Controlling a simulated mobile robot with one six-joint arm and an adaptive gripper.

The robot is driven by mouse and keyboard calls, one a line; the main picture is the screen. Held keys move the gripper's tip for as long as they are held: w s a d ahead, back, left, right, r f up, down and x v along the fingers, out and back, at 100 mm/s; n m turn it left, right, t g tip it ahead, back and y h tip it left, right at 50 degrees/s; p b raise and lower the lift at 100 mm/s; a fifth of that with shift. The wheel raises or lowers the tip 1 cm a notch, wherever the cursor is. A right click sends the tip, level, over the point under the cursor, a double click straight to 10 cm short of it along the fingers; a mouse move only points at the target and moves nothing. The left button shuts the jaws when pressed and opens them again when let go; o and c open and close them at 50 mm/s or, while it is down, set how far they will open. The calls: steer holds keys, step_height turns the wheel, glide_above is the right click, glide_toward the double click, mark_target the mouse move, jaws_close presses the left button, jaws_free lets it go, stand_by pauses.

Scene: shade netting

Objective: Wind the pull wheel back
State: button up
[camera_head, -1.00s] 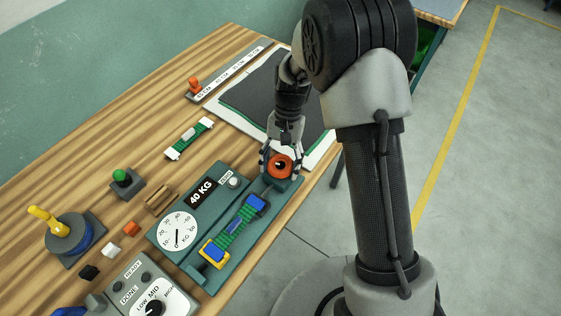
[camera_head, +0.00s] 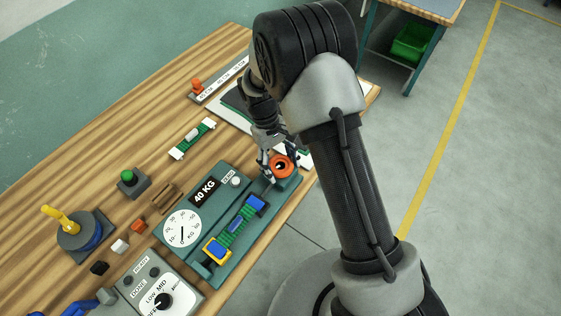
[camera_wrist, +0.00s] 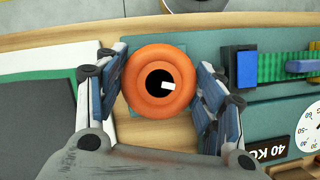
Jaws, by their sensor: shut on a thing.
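The pull wheel is an orange ring with a dark hub (camera_head: 281,166) at the far end of the teal tester (camera_head: 228,265). In the wrist view the pull wheel (camera_wrist: 135,80) sits between the fingers, with a small white mark in its dark centre. My gripper (camera_wrist: 158,88) is shut on the wheel, one finger on each side. In the head view my gripper (camera_head: 277,158) comes down at the wheel. A green strap with blue ends (camera_head: 234,226) lies in the tester. The tester also has a round dial (camera_head: 183,229) and a "40 KG" plate (camera_head: 203,191).
A loose green strap (camera_head: 192,139), a green-button box (camera_head: 130,181) and a yellow-handled device (camera_head: 75,231) stand on the wooden table (camera_head: 90,150). A grey control box (camera_head: 156,290) is at the near edge. A dark mat (camera_head: 234,98) lies behind the gripper.

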steer(key=n, duration=0.3)
steer(key=n+t+h+p, duration=0.1)
steer(key=n, duration=0.1)
steer(key=shift+n+t, duration=0.3)
steer(key=shift+n, duration=0.1)
steer(key=n+t, duration=0.1)
steer(key=n, duration=0.1)
steer(key=n+t+h, duration=0.1)
steer(key=n, duration=0.2)
steer(key=shift+p, duration=0.4)
steer(key=n+t, duration=0.1)
steer(key=n, duration=0.2)
steer(key=n+t+b, duration=0.1)
steer(key=n, duration=0.1)
steer(key=shift+n+y, duration=0.3)
steer(key=shift+n, duration=0.1)
steer(key=n+b, duration=0.1)
steer(key=n, duration=0.1)
steer(key=n+t+y+b, duration=0.1)
steer(key=n+b, duration=0.1)
steer(key=shift+n+t, duration=0.3)
steer(key=shift+n, duration=0.1)
steer(key=o, duration=1.1)
steer(key=shift+c, duration=0.2)
